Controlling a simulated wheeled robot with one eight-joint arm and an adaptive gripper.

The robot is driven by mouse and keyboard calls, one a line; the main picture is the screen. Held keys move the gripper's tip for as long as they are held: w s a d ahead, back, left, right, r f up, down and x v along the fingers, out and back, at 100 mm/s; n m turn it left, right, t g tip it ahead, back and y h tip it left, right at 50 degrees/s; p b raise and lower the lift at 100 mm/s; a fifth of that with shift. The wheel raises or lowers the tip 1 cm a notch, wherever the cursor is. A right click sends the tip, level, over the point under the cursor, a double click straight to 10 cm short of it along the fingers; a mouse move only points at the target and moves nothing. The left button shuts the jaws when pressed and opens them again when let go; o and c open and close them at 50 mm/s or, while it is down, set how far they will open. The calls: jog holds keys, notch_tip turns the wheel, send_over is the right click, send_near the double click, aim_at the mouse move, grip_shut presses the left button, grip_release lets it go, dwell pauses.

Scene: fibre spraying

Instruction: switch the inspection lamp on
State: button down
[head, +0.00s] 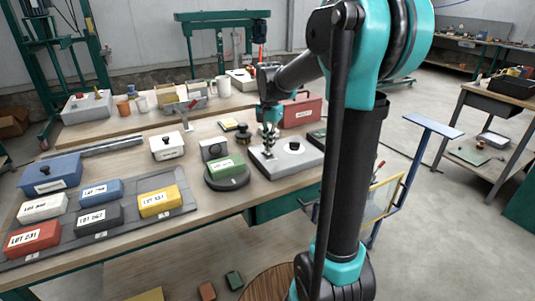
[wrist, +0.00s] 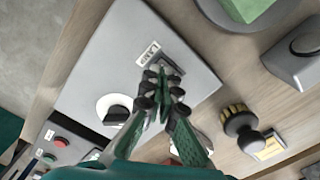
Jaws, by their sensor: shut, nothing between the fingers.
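A light grey control box (head: 305,157) stands on the bench in the head view, and its top fills the middle of the wrist view (wrist: 95,65). It carries a small label reading LAMP (wrist: 148,53) and a black knob on a white disc (wrist: 115,112). A grey switch plate lies beside the label, partly hidden by my fingertips. My gripper (wrist: 163,75) is shut and empty, pointing down with its tips over or at this plate; whether they touch it I cannot tell. The switch's position is hidden. I cannot make out a lamp.
A green block (head: 226,163) sits on a dark round turntable (head: 228,184) left of the box. A brush (wrist: 240,122) and a panel with red and green buttons (wrist: 60,142) flank it in the wrist view. A red case (head: 302,108) stands behind. Labelled blocks fill the bench's left.

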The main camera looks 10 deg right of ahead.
aim_at(269, 154)
jog(key=shift+f, duration=1)
dwell(0.7)
jog(key=shift+r, duration=3.5)
